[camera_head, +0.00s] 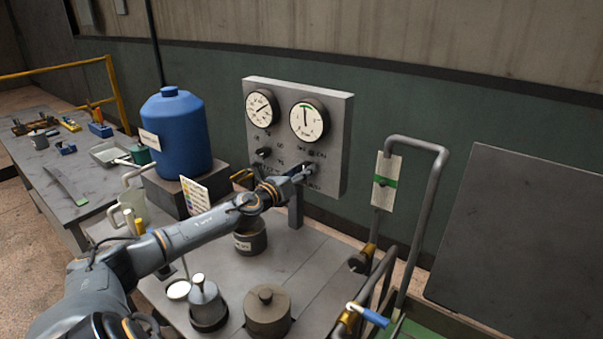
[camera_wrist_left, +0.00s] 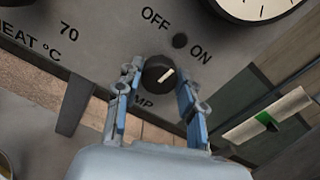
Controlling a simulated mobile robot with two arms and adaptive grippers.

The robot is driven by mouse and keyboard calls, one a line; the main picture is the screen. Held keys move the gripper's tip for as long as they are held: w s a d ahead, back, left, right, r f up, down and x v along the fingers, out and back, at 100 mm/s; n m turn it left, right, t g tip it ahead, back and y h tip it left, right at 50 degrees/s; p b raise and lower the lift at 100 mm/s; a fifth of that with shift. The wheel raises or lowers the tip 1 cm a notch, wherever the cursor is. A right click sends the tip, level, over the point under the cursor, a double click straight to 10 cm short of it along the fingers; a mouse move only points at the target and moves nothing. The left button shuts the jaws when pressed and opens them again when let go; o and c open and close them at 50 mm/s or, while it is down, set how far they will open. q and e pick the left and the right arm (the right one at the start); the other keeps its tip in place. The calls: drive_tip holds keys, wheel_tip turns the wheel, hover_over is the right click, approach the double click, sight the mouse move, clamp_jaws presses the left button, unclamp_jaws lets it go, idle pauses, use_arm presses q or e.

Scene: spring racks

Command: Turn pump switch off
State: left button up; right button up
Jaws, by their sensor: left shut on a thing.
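The grey control panel (camera_head: 345,150) stands upright behind the bench, with two round gauges above its knobs. The pump switch (camera_wrist_left: 158,73) is a round dark knob with a white pointer mark, in the left wrist view. Its mark slants up and right, roughly toward the ON label (camera_wrist_left: 201,54); the OFF label (camera_wrist_left: 155,18) is above it. The label below it is partly hidden, with "MP" readable. My left gripper (camera_head: 303,174) is at the panel's lower right, its fingers (camera_wrist_left: 158,84) on both sides of the knob and shut on it. My right gripper is not in view.
A second knob (camera_head: 263,152) is left on the panel. A blue tank (camera_head: 179,135) stands left of it. Lidded pots (camera_head: 267,312) are on the bench below my left arm. A bent grey pipe (camera_head: 433,210) rises right of the panel.

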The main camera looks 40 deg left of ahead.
use_arm(q)
drive_tip(key=shift+a+n+p, duration=0.1)
drive_tip(key=shift+n+p, duration=0.25)
drive_tip(key=shift+n, duration=3.35)
drive_tip(key=o, duration=1.2)
drive_tip(key=shift+s+d+r, duration=0.1)
drive_tip(key=shift+s+d, duration=0.15)
drive_tip(key=shift+s, duration=1.75)
drive_tip(key=shift+s+d+f, duration=0.1)
drive_tip(key=shift+s+d, duration=0.15)
drive_tip(key=shift+s, duration=1.75)
drive_tip(key=shift+s+d+r, duration=0.1)
drive_tip(key=shift+s+d, duration=0.15)
drive_tip(key=shift+s, duration=1.75)
